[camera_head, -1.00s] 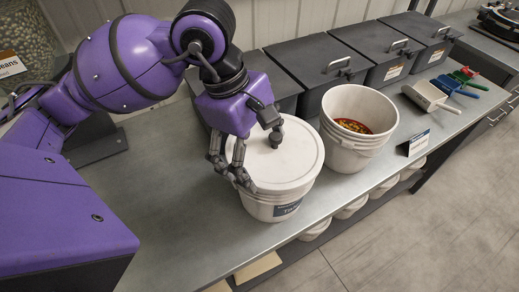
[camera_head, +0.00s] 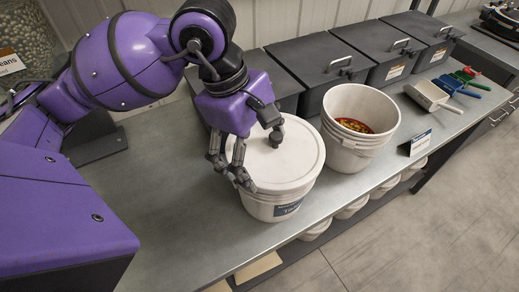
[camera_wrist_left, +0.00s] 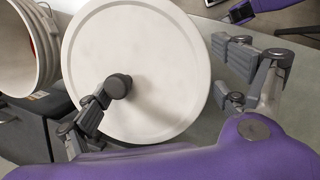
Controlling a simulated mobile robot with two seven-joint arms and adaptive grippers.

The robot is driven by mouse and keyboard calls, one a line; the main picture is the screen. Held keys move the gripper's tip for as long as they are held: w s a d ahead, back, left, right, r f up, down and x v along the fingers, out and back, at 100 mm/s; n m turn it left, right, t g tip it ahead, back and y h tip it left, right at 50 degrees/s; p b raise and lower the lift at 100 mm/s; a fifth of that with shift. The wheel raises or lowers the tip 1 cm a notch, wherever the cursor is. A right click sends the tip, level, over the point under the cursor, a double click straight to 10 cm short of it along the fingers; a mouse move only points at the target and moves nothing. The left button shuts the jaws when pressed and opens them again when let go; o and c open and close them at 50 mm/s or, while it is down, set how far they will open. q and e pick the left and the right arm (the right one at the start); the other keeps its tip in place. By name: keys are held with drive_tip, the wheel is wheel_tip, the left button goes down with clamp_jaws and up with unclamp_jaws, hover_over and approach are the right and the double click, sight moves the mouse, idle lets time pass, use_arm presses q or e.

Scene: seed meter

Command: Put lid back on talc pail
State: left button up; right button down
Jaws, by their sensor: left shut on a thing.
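The talc pail (camera_head: 268,211) is a white bucket with a dark label, upright near the front edge of the bench. In the left wrist view the lid (camera_wrist_left: 160,55) fills the middle and hides the pail. The lid's far-side seating is hidden. A purple and dark part of mine, perhaps the right gripper, shows at the wrist view's top edge.
An open white bucket (camera_head: 345,160) with colourful contents stands close right of the pail. Dark lidded bins (camera_head: 318,65) line the back. Scoops (camera_head: 430,95) and a small sign (camera_head: 415,145) lie to the right. The bench (camera_head: 165,200) is clear left of the pail.

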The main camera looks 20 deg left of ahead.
use_arm(q)
drive_tip(key=o, duration=0.9)
use_arm(e)
drive_tip(key=shift+w+a, duration=0.1)
drive_tip(key=shift+a, duration=0.15)
use_arm(q)
drive_tip(key=shift+r, duration=0.1)
use_arm(e)
drive_tip(key=shift+d, duration=0.1)
use_arm(q)
drive_tip(key=shift+r+p, duration=0.4)
drive_tip(key=shift+r, duration=0.6)
drive_tip(key=shift+r+p, duration=0.9)
drive_tip(key=shift+r, duration=1.55)
use_arm(e)
drive_tip(key=shift+t, duration=0.5)
drive_tip(key=w+r, duration=0.1)
drive_tip(key=r, duration=0.1)
drive_tip(key=w+r, duration=0.2)
drive_tip(key=shift+w+r, duration=0.3)
drive_tip(key=shift+d, duration=0.1)
use_arm(q)
drive_tip(key=c, duration=0.9)
clamp_jaws()
use_arm(e)
drive_tip(key=shift+f, duration=0.1)
